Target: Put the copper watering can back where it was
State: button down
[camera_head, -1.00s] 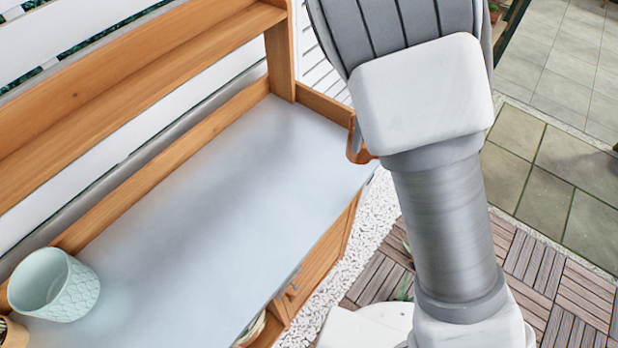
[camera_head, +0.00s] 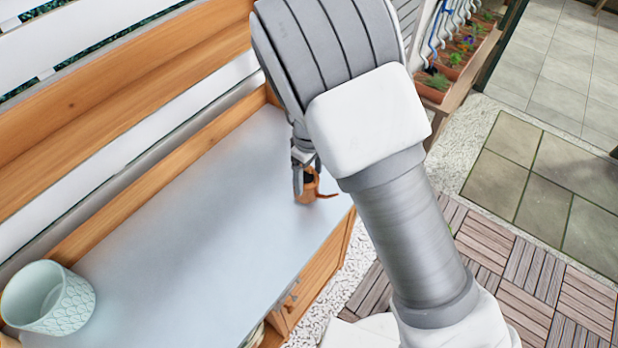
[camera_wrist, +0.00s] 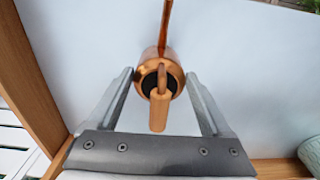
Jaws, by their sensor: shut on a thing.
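The copper watering can (camera_head: 309,192) is at the right end of the grey bench top, partly hidden by my gripper and arm in the head view. Its thin spout points right, over the bench's front edge. My gripper (camera_head: 299,172) is shut on it. In the wrist view the can (camera_wrist: 149,84) sits between my two fingertips (camera_wrist: 160,76), its handle toward the camera, its dark opening showing and its spout pointing away. I cannot tell whether its base touches the bench top.
The potting bench top (camera_head: 190,230) is clear through its middle. A pale green patterned pot (camera_head: 62,305) stands at its left end. A wooden shelf and back rail (camera_head: 130,195) run along the rear. Planters with seedlings (camera_head: 450,70) stand beyond my arm.

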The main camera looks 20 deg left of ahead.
jog(key=shift+f, duration=0.65)
grip_release()
jog(key=shift+f, duration=0.1)
notch_tip(320, 180, up, 12)
jog(key=shift+d+r+p, duration=0.1)
jog(key=shift+r+p, duration=0.1)
jog(key=shift+p, duration=0.6)
